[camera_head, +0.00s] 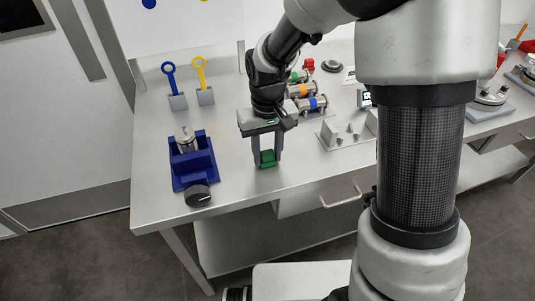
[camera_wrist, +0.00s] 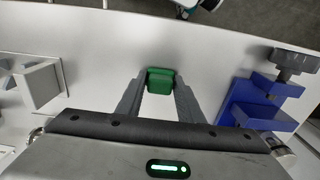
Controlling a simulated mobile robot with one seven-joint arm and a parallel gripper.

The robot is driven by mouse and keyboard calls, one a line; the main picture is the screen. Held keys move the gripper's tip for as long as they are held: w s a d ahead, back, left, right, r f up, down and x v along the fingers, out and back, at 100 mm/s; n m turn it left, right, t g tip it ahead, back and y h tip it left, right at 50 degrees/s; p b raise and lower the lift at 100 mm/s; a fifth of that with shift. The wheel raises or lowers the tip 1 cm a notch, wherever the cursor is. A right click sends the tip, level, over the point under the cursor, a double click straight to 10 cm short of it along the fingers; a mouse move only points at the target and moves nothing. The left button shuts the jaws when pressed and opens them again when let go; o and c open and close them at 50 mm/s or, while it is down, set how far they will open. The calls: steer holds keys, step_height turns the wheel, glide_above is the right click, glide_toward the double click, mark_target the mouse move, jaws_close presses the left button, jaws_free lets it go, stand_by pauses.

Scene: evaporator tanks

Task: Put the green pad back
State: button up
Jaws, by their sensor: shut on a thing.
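The green pad (camera_head: 267,158) is a small green block between the fingertips of my gripper (camera_head: 266,157). It also shows in the wrist view (camera_wrist: 160,80), where the two grey fingers reach it from either side. My gripper (camera_wrist: 159,82) is shut on the pad, pointing down near the front edge of the steel table. Whether the pad touches the tabletop I cannot tell. No empty place for the pad is clearly recognisable in either view.
A blue vise (camera_head: 193,163) with a black knob (camera_head: 198,194) stands to the left. Blue (camera_head: 170,78) and yellow (camera_head: 200,74) tools stand behind it. A grey bracket plate (camera_head: 342,136) and banded cylinders (camera_head: 305,97) are to the right. Tabletop between vise and gripper is clear.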

mark_target(268, 153)
steer(key=shift+f, duration=0.15)
steer(key=shift+f, duration=0.15)
steer(key=o, duration=1)
step_height(268, 153, up, 12)
steer(key=p, duration=0.2)
steer(key=s+d+r+m+t, duration=0.1)
steer(key=s+d+r+t, duration=0.1)
steer(key=s+d+r, duration=0.3)
steer(key=s+d+r+m+t, duration=0.2)
steer(key=s+d+r, duration=0.3)
steer(key=s, duration=0.6)
steer(key=shift+s+d+r+t, duration=0.3)
steer(key=shift+d+t, duration=0.4)
steer(key=shift+d, duration=0.6)
